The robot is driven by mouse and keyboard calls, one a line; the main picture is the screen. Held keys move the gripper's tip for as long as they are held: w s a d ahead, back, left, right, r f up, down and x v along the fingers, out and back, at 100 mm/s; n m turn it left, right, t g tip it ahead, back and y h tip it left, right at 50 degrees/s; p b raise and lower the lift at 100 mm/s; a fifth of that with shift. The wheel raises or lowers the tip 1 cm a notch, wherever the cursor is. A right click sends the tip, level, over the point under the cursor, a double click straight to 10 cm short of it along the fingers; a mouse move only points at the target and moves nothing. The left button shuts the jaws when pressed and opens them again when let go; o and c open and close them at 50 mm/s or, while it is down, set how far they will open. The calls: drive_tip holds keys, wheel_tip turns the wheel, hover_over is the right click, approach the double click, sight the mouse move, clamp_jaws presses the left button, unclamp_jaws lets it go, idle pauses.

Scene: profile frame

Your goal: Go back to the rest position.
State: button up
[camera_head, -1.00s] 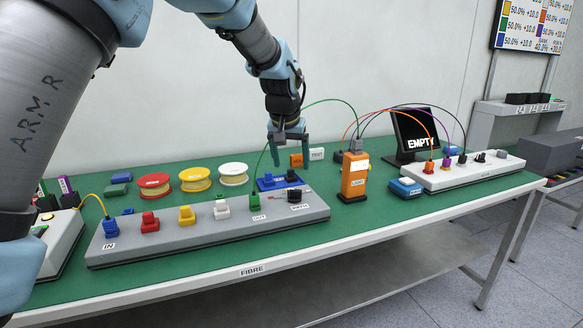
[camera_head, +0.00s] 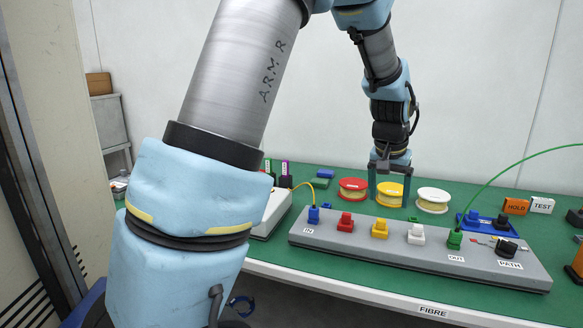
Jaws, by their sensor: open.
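My gripper (camera_head: 390,186) hangs above the green bench top, fingers pointing down. Its two fingers are apart with nothing held between them; a yellow spool (camera_head: 390,197) shows between and behind them. My arm comes down from the top of the picture, its large links covering the left middle of the view. The grey fibre panel (camera_head: 400,263) lies in front of the gripper, with blue, red, yellow, white and green connectors along its top. I cannot tell how high the gripper is above the bench.
A red spool (camera_head: 352,189) and a white spool (camera_head: 433,200) stand beside the yellow one. A green cable (camera_head: 520,158) arcs from the green connector to the right. HOLD (camera_head: 516,206) and TEST (camera_head: 542,205) blocks stand at the right. A cabinet edge (camera_head: 40,150) is at far left.

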drive_tip(key=s+a+f+n+y, duration=0.1)
drive_tip(key=a+n, duration=0.1)
drive_tip(key=a, duration=0.8)
drive_tip(key=s+a+f+n, duration=0.1)
drive_tip(key=s+a, duration=0.1)
drive_tip(key=a, duration=0.8)
drive_tip(key=s+a+f+n+g, duration=0.1)
drive_tip(key=s+a+n, duration=0.1)
drive_tip(key=s+a, duration=0.5)
drive_tip(key=a, duration=0.4)
drive_tip(key=shift+s+f+n+y+p, duration=0.35)
drive_tip(key=shift+s+f+n+y, duration=0.05)
